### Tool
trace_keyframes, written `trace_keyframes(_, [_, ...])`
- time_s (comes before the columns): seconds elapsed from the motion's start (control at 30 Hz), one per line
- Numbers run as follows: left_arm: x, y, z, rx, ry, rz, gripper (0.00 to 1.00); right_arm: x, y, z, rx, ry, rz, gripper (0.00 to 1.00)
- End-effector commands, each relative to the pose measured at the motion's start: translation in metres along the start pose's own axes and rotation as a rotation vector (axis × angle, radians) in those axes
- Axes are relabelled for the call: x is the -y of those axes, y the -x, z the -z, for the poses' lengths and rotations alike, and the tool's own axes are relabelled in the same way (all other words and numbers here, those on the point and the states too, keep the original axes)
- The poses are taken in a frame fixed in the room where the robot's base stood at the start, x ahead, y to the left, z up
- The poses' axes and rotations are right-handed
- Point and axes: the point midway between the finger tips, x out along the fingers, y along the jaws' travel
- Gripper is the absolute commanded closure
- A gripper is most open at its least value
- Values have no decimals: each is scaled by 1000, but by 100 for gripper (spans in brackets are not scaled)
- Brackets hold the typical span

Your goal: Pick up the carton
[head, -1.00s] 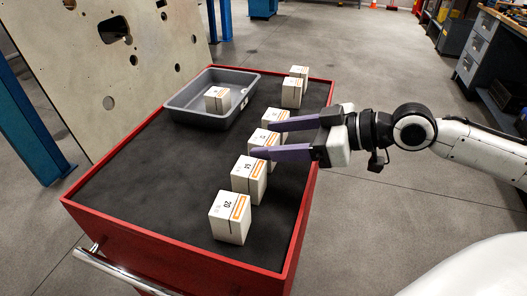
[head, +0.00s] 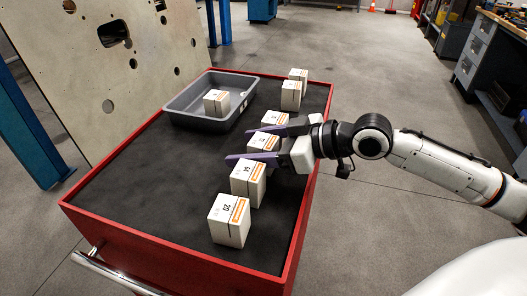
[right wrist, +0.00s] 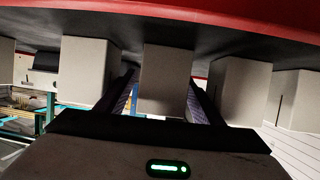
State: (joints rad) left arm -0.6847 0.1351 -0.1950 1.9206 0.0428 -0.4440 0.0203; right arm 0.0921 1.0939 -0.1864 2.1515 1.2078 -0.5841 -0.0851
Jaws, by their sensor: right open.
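White cartons with orange labels stand in a row on the dark top of a red cabinet. My right gripper (head: 238,145) is open, its purple fingers pointing left across the row. One carton (head: 263,142) stands between the two fingers and is partly hidden by them. In the right wrist view a pale carton (right wrist: 166,72) stands between the open fingers (right wrist: 163,95), with other cartons on both sides. I cannot tell whether a finger touches it. The carton marked 54 (head: 247,183) is just in front of the near finger. My left gripper is not in view.
The nearest carton, marked 20 (head: 229,221), stands in front. Another carton (head: 274,119) is behind the far finger, and two more (head: 291,94) stand farther back. A grey tray (head: 197,122) holds one carton (head: 216,103). The cabinet top (head: 140,185) is clear at left.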

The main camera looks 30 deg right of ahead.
Motion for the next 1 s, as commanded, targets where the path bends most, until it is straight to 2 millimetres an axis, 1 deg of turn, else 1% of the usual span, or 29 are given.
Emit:
trace_keyframes(0.1, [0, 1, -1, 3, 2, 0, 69, 0, -6, 0, 1, 1, 0, 39])
trace_keyframes(0.33, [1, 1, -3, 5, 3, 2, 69, 0, -6, 0, 2, 2, 0, 39])
trace_keyframes(0.37, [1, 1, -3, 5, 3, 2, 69, 0, -6, 0, 2, 2, 0, 42])
trace_keyframes(0.6, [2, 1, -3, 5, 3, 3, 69, 0, -6, 0, 2, 2, 0, 83])
trace_keyframes(0.63, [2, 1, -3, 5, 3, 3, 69, 0, -6, 0, 2, 2, 0, 87])
trace_keyframes(0.87, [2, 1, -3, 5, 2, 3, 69, 0, -5, 2, -1, 3, 0, 87])
trace_keyframes(0.93, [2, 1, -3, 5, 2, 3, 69, 0, -3, 8, -2, 5, -1, 87])
trace_keyframes(1.0, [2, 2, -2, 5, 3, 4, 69, 0, 0, 17, -4, 7, -1, 87])
